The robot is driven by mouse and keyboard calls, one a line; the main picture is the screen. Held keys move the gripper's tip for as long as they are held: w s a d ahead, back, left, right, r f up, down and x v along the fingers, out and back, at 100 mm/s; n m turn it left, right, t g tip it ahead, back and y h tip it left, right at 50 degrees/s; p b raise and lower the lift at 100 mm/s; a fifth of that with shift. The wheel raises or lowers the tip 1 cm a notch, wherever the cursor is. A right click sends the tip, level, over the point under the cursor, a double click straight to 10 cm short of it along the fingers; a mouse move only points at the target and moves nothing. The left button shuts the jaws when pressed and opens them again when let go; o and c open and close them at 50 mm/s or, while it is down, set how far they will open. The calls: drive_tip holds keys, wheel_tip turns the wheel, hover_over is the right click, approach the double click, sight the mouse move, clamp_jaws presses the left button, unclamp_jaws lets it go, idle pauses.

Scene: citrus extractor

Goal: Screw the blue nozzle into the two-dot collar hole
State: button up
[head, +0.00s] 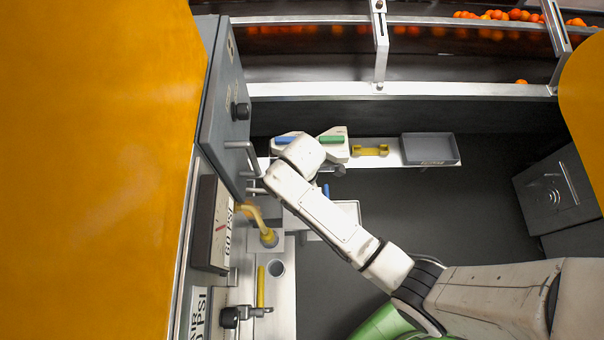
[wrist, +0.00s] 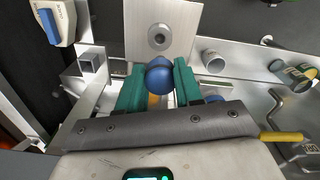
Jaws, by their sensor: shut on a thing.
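In the wrist view my gripper (wrist: 157,84) has its teal fingers closed on the blue nozzle (wrist: 159,74), whose rounded blue end shows between the fingertips. Beyond it, higher in the picture, is a pale square plate (wrist: 180,20) with a round, metal-ringed hole (wrist: 158,39). The nozzle appears apart from this hole. I see no dots beside the hole, so I cannot tell which collar it is. In the head view my arm hides the gripper. A small blue piece (head: 326,190) shows just below my wrist there; I cannot tell whether it is the held nozzle.
A pale tray (head: 350,209) lies beside my wrist.

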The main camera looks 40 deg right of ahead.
drive_tip(key=shift+d, duration=0.1)
drive_tip(key=shift+d+f, duration=0.1)
drive_tip(key=shift+f+b, duration=1.95)
drive_tip(key=shift+f, duration=0.9)
drive_tip(key=shift+p, duration=0.8)
drive_tip(key=shift+f+b, duration=0.95)
drive_tip(key=shift+f, duration=0.5)
drive_tip(key=o, duration=1.1)
drive_tip(key=shift+r, duration=0.1)
